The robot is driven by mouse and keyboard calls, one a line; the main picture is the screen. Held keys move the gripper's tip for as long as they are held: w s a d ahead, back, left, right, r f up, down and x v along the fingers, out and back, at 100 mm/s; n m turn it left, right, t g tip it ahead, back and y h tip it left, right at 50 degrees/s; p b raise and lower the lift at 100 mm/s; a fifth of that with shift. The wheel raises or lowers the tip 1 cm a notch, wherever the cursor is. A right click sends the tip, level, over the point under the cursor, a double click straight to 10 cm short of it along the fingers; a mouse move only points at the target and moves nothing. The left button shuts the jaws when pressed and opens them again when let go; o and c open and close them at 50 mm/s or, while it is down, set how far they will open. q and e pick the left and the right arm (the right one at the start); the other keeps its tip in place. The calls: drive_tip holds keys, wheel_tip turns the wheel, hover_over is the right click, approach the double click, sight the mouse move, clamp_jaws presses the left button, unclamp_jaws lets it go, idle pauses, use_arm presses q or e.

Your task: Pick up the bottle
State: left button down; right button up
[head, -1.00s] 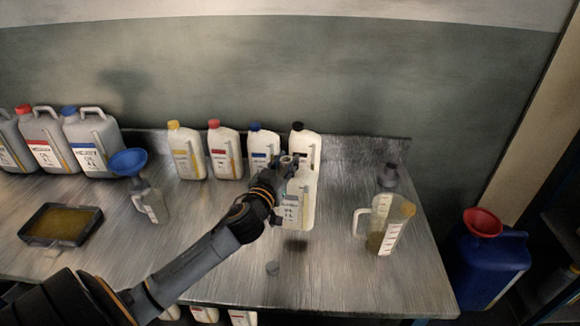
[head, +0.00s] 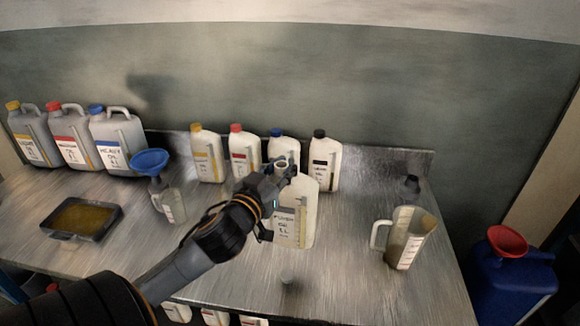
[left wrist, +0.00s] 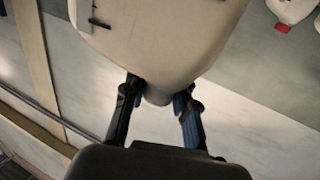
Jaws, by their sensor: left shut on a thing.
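A white bottle (head: 297,225) with a grey label and an open neck is in the middle of the head view. My left gripper (head: 283,168) is shut on it at the neck. It seems to be held above the table, with a small dark shadow below it. In the left wrist view the bottle (left wrist: 165,40) fills the top, and the fingers of my left gripper (left wrist: 158,98) close on its neck from both sides. My right gripper is not in view.
Capped white bottles (head: 325,163) stand behind. A measuring jug (head: 405,240) is at right. A funnel in a small jug (head: 150,163), an oil tray (head: 80,220) and large canisters (head: 118,142) are at left.

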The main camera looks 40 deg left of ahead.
use_arm(q)
drive_tip(key=shift+s+r, duration=0.3)
drive_tip(key=shift+s, duration=0.25)
drive_tip(key=shift+s+r, duration=0.3)
drive_tip(key=shift+s, duration=0.2)
